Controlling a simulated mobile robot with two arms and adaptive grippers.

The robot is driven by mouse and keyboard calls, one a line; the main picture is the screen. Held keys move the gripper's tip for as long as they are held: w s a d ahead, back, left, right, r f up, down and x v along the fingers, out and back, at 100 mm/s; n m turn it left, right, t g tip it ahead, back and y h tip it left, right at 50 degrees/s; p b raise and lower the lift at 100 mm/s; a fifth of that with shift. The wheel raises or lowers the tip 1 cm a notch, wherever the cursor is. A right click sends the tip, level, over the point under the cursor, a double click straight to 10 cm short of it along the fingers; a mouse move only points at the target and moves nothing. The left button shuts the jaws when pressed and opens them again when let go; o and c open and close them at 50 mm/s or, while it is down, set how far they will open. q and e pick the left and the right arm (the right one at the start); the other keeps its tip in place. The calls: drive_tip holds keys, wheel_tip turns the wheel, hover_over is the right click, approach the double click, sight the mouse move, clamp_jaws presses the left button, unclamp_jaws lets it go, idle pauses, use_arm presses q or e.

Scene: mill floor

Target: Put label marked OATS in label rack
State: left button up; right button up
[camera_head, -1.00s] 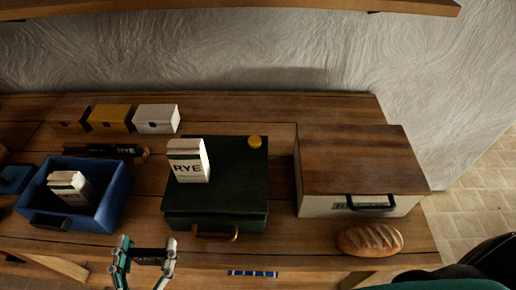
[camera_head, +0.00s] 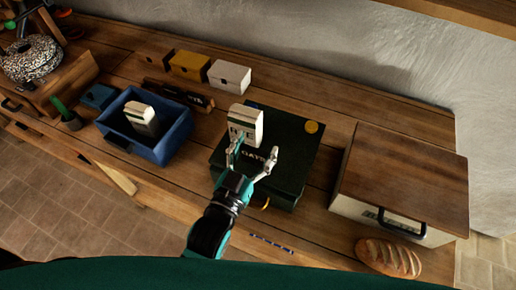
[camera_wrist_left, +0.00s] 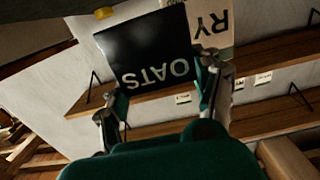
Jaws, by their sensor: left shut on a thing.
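My left gripper (camera_head: 254,150) is shut on a black label with white OATS lettering (camera_head: 253,155), held above the dark green box. In the left wrist view the OATS label (camera_wrist_left: 145,52) shows large between the fingers, its lettering upside down. A long dark piece with pale lettering (camera_head: 180,95) lies behind the blue bin; it may be the label rack, but I cannot tell for sure. My right gripper is not in view.
The dark green box (camera_head: 290,165) carries a white RYE pack (camera_head: 246,120) close behind the gripper. A blue bin (camera_head: 160,153) holds another pack (camera_head: 142,117). Three small boxes (camera_head: 190,65) stand behind. A wood-topped bin (camera_head: 400,175) and bread (camera_head: 388,257) are to the right.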

sight(254, 162)
use_arm(q)
drive_tip(key=shift+w+d+f, duration=0.1)
drive_tip(key=shift+w+d, duration=0.2)
drive_tip(key=shift+w, duration=0.3)
drive_tip(key=shift+s+f+p, duration=0.1)
drive_tip(key=shift+f+p, duration=0.4)
drive_tip(key=shift+f, duration=1.2)
drive_tip(key=shift+f, duration=0.15)
drive_tip(key=o, duration=1.2)
